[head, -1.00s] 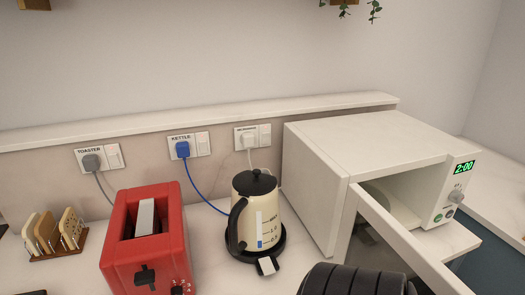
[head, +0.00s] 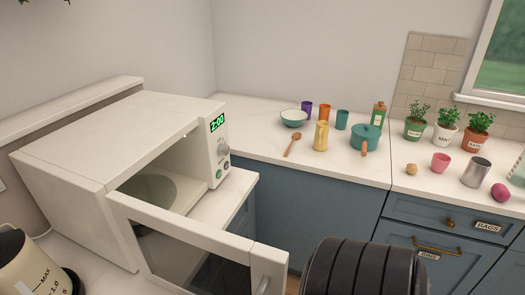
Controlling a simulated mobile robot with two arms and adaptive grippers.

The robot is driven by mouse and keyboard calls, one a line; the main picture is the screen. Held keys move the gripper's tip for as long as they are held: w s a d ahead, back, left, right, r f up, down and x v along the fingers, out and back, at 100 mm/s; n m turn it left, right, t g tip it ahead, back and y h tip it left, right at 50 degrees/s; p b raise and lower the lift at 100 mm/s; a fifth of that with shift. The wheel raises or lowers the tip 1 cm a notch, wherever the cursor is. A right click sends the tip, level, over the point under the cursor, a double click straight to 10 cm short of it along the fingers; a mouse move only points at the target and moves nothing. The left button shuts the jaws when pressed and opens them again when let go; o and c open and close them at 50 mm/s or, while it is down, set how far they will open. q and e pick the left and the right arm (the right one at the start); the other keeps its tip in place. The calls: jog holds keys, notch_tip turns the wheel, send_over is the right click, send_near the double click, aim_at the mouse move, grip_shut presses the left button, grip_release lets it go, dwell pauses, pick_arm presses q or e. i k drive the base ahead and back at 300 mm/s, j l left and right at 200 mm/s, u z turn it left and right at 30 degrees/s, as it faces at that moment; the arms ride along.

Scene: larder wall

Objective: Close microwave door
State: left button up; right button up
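The white microwave (head: 95,140) stands on the counter at the left of the head view. Its door (head: 185,224) is open and swung out toward me, with a dark glass pane and a light handle (head: 268,272) at its right end, near the bottom edge. The cavity is partly visible, with a pale round plate (head: 160,188) inside. The green display on the control panel reads 2:00. Neither of my grippers is in view. A black ribbed part, apparently of my own arm, shows at the bottom, to the right of the door handle.
The kettle (head: 28,268) stands in front of the microwave at lower left. The corner counter (head: 250,120) holds a bowl, cups, a spoon, a bottle and a teal pot (head: 366,137). Potted herbs (head: 447,126) stand farther right. Blue drawers (head: 440,235) are below, at the right.

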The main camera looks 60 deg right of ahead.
aim_at(182, 255)
jog(key=z, duration=1.25)
